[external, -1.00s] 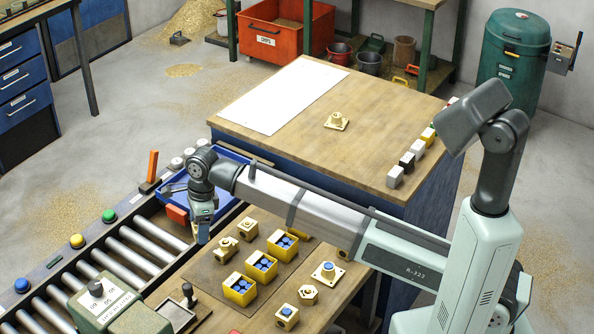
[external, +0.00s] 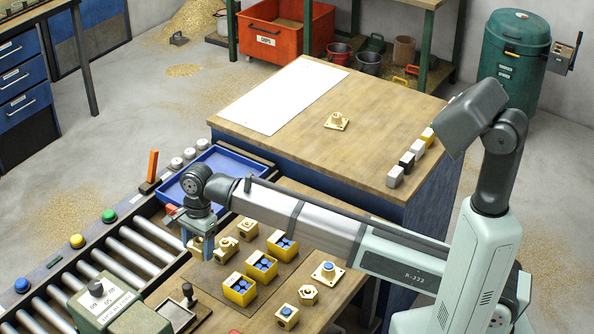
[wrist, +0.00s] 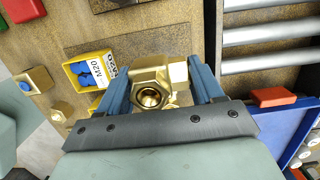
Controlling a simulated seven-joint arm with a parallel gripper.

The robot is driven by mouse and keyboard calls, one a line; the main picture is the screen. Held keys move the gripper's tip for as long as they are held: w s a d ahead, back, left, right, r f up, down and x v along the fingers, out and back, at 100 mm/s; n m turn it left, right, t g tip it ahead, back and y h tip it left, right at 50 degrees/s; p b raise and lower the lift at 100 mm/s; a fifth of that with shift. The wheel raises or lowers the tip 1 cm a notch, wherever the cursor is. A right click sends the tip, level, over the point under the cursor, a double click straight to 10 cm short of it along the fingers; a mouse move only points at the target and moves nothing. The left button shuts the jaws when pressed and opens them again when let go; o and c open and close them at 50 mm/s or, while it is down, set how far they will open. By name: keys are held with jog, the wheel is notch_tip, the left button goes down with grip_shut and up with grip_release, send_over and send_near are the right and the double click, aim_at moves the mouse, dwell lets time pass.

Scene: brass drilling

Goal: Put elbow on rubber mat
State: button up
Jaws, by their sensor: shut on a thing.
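My gripper (external: 197,254) is low over the left part of the bench. In the wrist view, my gripper (wrist: 165,90) is shut on a brass elbow (wrist: 150,90), whose round threaded opening faces the camera. The elbow (external: 194,244) is partly hidden by the fingers in the external view. The brown rubber mat (external: 205,272) lies under the elbow and the nearby parts; it also shows in the wrist view (wrist: 140,48). Whether the elbow touches the mat cannot be told.
Brass fittings (external: 226,246) stand just right of my gripper, with yellow bins (external: 239,291) of blue-capped parts beyond. The roller conveyor (external: 135,250) runs along the left. A blue tray (external: 215,160) is behind my gripper. A hand stamp (external: 187,295) stands in front.

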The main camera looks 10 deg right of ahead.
aim_at(202, 278)
jog(key=shift+f, duration=4.45)
jog(key=o, duration=1.5)
jog(key=shift+f, duration=0.15)
jog(key=r, duration=0.4)
jog(key=w+d+r, duration=0.1)
jog(key=r, duration=0.7)
jog(key=shift+w+d+r, duration=0.1)
jog(key=shift+w+d, duration=0.05)
